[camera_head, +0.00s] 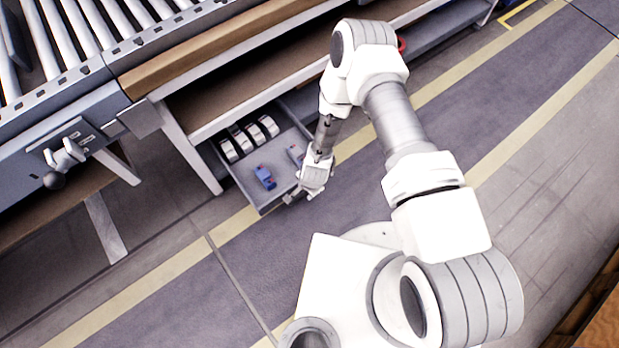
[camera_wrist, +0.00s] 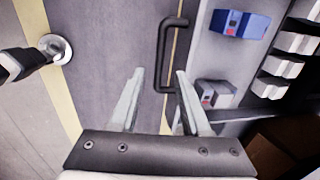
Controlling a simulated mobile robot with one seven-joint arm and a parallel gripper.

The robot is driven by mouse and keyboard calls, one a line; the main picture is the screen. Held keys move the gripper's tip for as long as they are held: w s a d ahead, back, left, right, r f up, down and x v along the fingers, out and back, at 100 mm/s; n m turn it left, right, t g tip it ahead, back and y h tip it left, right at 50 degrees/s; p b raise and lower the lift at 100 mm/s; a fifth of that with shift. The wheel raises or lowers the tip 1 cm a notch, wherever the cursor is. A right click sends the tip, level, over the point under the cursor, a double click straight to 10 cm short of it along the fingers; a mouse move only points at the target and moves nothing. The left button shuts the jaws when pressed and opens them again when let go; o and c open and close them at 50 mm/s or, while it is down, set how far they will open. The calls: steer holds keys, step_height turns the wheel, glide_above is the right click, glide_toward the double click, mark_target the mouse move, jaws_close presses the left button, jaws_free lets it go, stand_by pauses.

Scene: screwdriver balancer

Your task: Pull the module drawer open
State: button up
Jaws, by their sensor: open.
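The module drawer (camera_head: 276,158) stands pulled out from under the workbench, with its inside showing. A blue module (camera_head: 265,177), a grey module (camera_head: 295,154) and several white pieces (camera_head: 246,138) lie in it. My gripper (camera_head: 305,190) is at the drawer's front edge. In the wrist view my gripper (camera_wrist: 159,75) is open, with two pale fingers apart. The dark bar handle (camera_wrist: 163,55) on the drawer front shows at the fingertips, its lower end between them and nearer the right finger. I cannot tell whether a finger touches it. The blue module (camera_wrist: 240,23) also shows there.
The workbench (camera_head: 240,100) with its wooden edge runs above the drawer. A roller conveyor (camera_head: 80,40) with a lever adjoins it at the left. The grey floor (camera_head: 330,215) with yellow stripes is clear in front of the drawer.

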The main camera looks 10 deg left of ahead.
step_height(320, 180, up, 12)
steer(key=s+d+p, duration=0.1)
steer(key=p, duration=0.2)
steer(key=shift+s+d+f, duration=0.15)
steer(key=shift+s+d, duration=0.05)
steer(key=shift+d, duration=0.15)
